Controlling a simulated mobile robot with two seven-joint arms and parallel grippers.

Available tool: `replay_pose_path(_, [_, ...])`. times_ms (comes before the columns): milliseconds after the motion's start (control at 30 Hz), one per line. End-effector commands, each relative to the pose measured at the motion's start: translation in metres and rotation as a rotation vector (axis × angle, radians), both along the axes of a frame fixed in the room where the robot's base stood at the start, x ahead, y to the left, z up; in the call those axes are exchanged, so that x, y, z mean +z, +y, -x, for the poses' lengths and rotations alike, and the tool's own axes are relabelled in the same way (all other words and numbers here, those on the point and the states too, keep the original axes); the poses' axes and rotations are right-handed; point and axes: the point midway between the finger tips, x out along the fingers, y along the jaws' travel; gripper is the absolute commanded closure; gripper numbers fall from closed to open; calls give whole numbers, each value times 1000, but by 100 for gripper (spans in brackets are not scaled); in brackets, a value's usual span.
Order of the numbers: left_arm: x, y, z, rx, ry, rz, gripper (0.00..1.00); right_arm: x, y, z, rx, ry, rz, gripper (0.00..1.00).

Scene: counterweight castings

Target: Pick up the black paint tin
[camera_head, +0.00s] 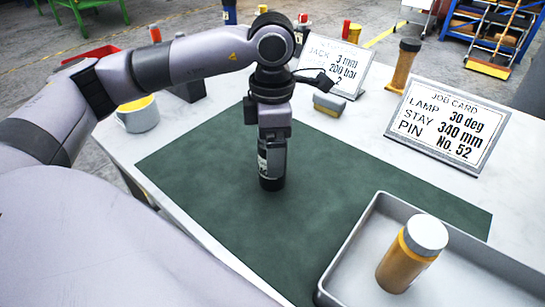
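The black paint tin (271,184) is a dark cylinder with a partly visible white label. It is upright over the green mat (200,165), near the middle of the head view. My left gripper (272,150) points straight down over the tin, and its fingers hide much of the tin's upper part. I cannot tell whether the fingers are closed on it, or whether the tin's base touches the mat. My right gripper is not in view.
A grey tray (345,248) at the lower right holds an amber jar with a white lid (407,262). A job card (447,127), another sign (333,66), a brown bottle (404,65) and a small block (329,104) stand behind. The mat around the tin is clear.

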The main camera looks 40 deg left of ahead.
Motion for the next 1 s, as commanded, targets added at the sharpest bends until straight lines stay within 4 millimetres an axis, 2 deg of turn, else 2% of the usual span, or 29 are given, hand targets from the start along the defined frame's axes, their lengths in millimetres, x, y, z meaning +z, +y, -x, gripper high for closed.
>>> replay_pose_path(233, [-3,0,0,-1,-1,-1,14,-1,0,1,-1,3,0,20])
replay_pose_path(267, [-3,0,0,-1,-1,-1,21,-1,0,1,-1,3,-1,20])
replay_pose_path(300, [-3,0,0,-1,-1,-1,34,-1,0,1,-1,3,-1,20])
replay_pose_path(467, [-3,0,0,-1,-1,0,86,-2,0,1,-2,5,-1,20])
replay_pose_path(500, [-2,0,0,-1,-3,0,89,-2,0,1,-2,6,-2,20])
replay_pose_path(767, [3,0,-1,-1,-4,2,89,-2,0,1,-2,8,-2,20])
replay_pose_path(867, [16,0,-1,-1,-8,1,89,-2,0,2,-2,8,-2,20])
replay_pose_path(1000, [44,-1,-1,-3,-8,2,89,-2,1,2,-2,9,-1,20])
